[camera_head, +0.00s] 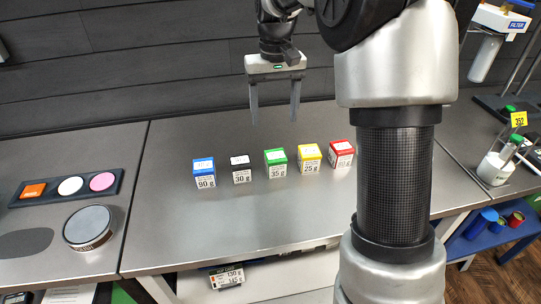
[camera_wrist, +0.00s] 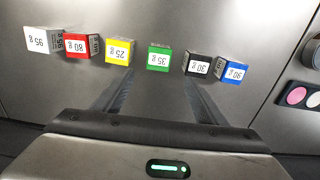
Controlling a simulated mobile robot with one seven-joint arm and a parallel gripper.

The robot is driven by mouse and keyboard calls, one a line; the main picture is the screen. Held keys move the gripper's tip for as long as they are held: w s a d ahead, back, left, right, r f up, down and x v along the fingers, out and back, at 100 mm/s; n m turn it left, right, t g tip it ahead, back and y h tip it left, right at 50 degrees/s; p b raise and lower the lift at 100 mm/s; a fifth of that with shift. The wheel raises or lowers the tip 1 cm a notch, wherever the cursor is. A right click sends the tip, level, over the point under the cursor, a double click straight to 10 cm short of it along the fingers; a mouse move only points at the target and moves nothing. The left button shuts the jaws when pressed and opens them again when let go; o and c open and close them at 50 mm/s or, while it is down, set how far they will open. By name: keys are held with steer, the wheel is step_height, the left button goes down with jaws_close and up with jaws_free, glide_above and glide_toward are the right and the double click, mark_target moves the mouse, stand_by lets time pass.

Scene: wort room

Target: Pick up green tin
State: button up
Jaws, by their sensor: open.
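The green tin (camera_head: 275,163) is a small box with a green top and a white label reading 35 g. It stands on the steel counter in the middle of a row of tins. It also shows in the wrist view (camera_wrist: 159,58), upside down, near the middle of the row. My gripper (camera_head: 274,116) is open and empty above the counter, behind the row and apart from the green tin. In the wrist view its fingers (camera_wrist: 160,92) point toward the row, with the green tin beyond them, roughly centred between.
A black tin (camera_head: 241,169) stands left of the green tin and a yellow tin (camera_head: 310,158) right. A blue tin (camera_head: 204,172) and a red tin (camera_head: 341,155) stand farther out. A white tin (camera_wrist: 40,39) shows in the wrist view. The counter (camera_head: 240,220) in front is clear.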

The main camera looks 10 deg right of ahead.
mark_target(276, 155)
step_height(276, 155, down, 10)
steer(key=shift+s+f+b, duration=0.1)
steer(key=shift+f+b, duration=0.15)
steer(key=shift+b, duration=0.4)
steer(key=shift+s+d+f+b, duration=0.15)
steer(key=shift+f+b, duration=0.2)
steer(key=shift+f, duration=2.35)
steer(key=shift+c, duration=0.5)
steer(key=c, duration=1.1)
